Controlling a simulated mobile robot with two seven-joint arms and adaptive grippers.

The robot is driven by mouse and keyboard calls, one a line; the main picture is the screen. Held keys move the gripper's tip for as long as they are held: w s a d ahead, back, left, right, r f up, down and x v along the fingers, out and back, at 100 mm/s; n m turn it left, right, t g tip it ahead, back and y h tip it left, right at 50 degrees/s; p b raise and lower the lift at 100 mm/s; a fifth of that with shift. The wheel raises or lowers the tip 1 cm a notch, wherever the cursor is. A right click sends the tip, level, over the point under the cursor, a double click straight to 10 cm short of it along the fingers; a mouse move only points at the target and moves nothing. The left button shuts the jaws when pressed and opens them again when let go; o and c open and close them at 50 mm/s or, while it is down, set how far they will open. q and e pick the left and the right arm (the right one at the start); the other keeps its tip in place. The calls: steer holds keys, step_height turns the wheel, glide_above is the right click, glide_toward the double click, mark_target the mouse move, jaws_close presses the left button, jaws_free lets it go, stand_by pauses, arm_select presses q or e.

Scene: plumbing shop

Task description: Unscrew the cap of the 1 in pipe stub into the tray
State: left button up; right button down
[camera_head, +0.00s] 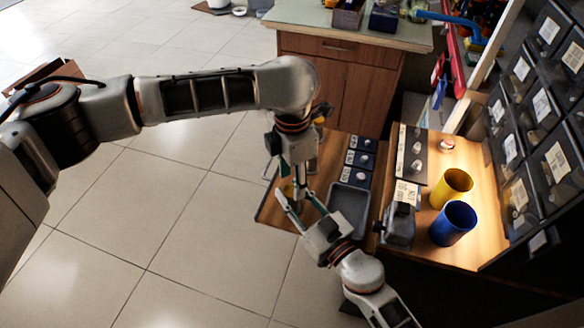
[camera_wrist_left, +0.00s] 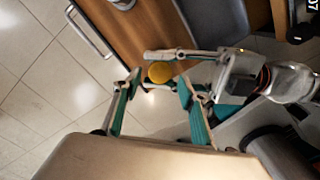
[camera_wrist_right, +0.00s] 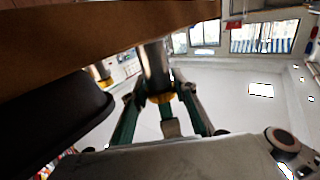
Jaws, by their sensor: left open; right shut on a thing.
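The pipe stub (camera_wrist_right: 154,65) is a metal tube with a yellow cap (camera_wrist_right: 160,98) on its end. In the left wrist view the cap (camera_wrist_left: 160,72) shows as a yellow disc. My right gripper (camera_head: 290,203) reaches in from the lower right and is shut on the stub close to the cap; its fingers (camera_wrist_right: 160,92) stand either side. My left gripper (camera_head: 296,188) points down from above, open, its fingers (camera_wrist_left: 157,88) spread either side of the cap, with no clear contact. The grey tray (camera_head: 345,222) lies empty just right of the grippers; it also shows in the left wrist view (camera_wrist_left: 215,22).
Small dark blocks (camera_head: 360,160) stand behind the tray. A grey vise-like block (camera_head: 398,222), a yellow cup (camera_head: 452,187) and a blue cup (camera_head: 453,223) stand to the right. Dark bins (camera_head: 545,120) line the right side. Open floor (camera_head: 190,225) lies left of the bench.

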arm_select(q)
steer(key=shift+f, duration=1.5)
steer(key=c, duration=1.1)
steer(key=shift+n, duration=1.7)
steer(key=o, duration=1.2)
